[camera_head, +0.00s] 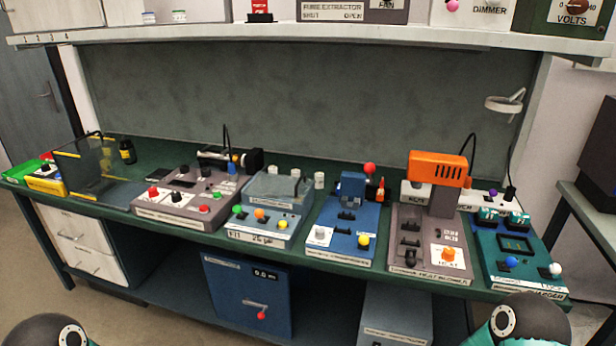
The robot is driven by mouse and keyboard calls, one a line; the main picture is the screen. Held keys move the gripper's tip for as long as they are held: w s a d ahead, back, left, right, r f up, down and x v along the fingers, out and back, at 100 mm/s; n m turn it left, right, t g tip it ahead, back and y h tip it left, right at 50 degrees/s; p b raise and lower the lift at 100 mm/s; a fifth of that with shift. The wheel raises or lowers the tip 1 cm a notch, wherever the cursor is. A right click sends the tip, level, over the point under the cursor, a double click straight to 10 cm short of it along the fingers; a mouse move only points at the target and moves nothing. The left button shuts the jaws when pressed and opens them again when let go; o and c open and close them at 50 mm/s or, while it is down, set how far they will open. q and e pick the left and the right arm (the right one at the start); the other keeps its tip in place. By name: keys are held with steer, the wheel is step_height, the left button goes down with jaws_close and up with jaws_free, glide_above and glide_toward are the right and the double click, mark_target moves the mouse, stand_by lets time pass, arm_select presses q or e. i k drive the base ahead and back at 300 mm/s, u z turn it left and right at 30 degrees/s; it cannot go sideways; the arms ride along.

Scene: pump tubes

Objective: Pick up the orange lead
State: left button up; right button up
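I cannot make out a clear orange lead in the head view. The orange things I see are a small orange knob (259,213) on the grey-and-blue box, a small orange-red upright item (380,188) behind the blue unit, an orange knob (448,255) on the heat blower and the blower's large orange top (437,167).
A green bench (118,213) carries a row of units: yellow and green boxes (45,184), a grey station (180,219), a blue unit (340,253) and a teal unit (522,284). A shelf (300,35) runs above. A blue cabinet (248,297) stands below.

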mark_target(380, 196)
steer(key=i, duration=1.5)
steer(key=z, duration=0.65)
